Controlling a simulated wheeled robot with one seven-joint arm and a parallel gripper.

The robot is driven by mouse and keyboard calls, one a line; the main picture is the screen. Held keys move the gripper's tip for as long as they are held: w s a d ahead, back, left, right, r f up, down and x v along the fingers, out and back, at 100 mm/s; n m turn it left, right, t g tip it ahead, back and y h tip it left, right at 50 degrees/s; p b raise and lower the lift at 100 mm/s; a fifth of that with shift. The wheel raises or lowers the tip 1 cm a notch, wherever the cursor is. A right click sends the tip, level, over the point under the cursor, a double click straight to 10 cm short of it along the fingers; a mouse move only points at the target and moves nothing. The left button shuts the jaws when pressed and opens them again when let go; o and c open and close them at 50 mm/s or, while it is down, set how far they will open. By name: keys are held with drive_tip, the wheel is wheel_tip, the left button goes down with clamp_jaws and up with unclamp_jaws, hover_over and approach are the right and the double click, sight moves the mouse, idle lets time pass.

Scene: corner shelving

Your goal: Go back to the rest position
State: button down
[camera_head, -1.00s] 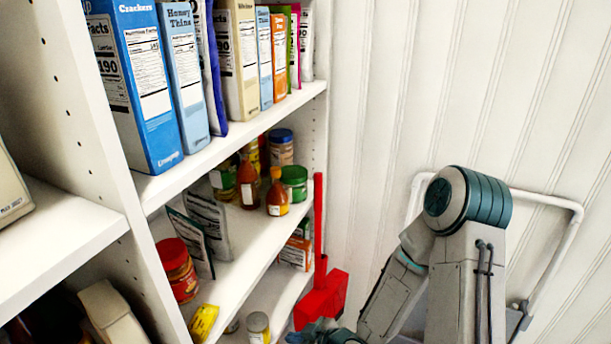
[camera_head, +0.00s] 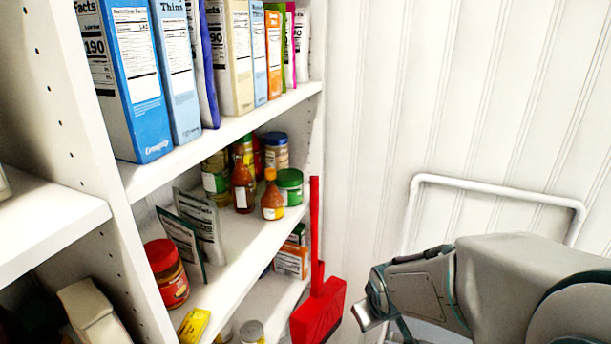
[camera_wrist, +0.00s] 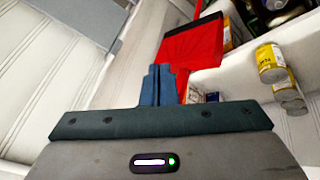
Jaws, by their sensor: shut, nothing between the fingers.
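My gripper (camera_wrist: 159,84) shows in the wrist view with its two blue-grey fingers together and nothing between them. It points toward a red dustpan-like object (camera_wrist: 193,45), which lies beyond the fingertips; I cannot tell the exact gap. In the head view my arm fills the lower right, in front of the white panelled wall. The fingers are not clearly seen there. The red object (camera_head: 319,310) stands upright at the right end of the shelving, with its long red handle rising along the shelf edge, to the left of my arm.
White shelves at left hold boxes (camera_head: 138,80), sauce bottles (camera_head: 243,188), a red-lidded jar (camera_head: 167,273), a green-lidded jar (camera_head: 290,186) and pouches (camera_head: 200,228). A white pipe frame (camera_head: 500,187) stands against the wall behind my arm. The wall area above my arm is clear.

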drive_tip(key=s+r+m+g+b, duration=0.1)
drive_tip(key=s+r+m, duration=0.3)
drive_tip(key=s+r, duration=0.3)
drive_tip(key=shift+s+d+r+m+y+b, duration=0.2)
drive_tip(key=shift+s+r+m+y+b, duration=0.15)
drive_tip(key=shift+s, duration=1.85)
